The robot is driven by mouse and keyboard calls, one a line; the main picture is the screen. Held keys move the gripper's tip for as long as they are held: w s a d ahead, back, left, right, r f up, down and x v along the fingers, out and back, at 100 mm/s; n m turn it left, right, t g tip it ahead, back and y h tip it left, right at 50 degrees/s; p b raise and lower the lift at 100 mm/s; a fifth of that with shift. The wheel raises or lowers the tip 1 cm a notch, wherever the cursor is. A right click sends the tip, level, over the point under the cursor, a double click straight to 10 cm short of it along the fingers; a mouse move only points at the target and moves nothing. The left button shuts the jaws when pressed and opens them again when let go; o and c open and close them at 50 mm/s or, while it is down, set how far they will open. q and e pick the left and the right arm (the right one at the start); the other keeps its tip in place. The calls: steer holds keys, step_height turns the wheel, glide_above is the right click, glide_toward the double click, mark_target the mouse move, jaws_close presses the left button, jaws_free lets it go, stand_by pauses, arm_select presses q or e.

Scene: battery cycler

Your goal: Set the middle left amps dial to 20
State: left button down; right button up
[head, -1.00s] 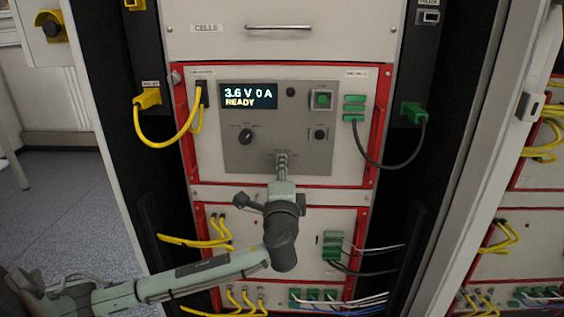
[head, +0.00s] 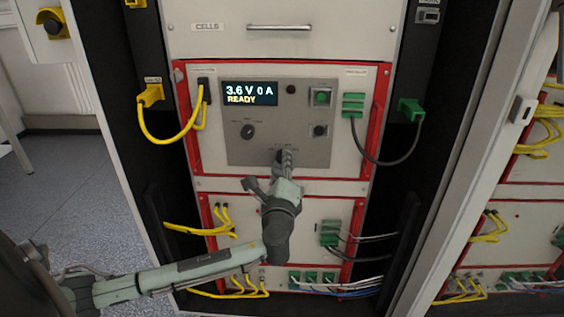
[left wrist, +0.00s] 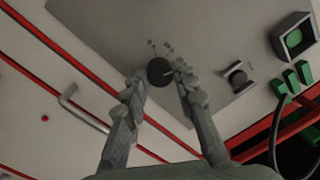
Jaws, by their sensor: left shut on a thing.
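A dark round dial (left wrist: 160,71) sits low on the grey control panel, with small scale marks beside it. My left gripper (left wrist: 169,75) is closed around it, one finger on each side. In the head view the left gripper (head: 284,157) reaches the panel's lower middle and hides most of that dial and its scale, so its setting cannot be read. A second black dial (head: 247,132) with a light pointer mark sits up and left of the gripper, untouched. The display (head: 249,94) reads 3.6 V 0 A READY. My right gripper is not in view.
A green button (head: 321,97) and a small black knob (head: 320,131) are right of the dials. A yellow cable (head: 180,138) loops at left and a black cable (head: 366,155) at right. A drawer handle (head: 278,28) is above.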

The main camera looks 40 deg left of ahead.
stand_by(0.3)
arm_select(q)
steer(key=c, duration=1.2)
jaws_free()
steer(key=shift+s, duration=0.1)
steer(key=r+v, duration=0.1)
steer(key=v, duration=1)
steer(key=shift+s+d+f, duration=0.3)
steer(key=shift+s+f, duration=0.05)
steer(key=shift+f, duration=0.15)
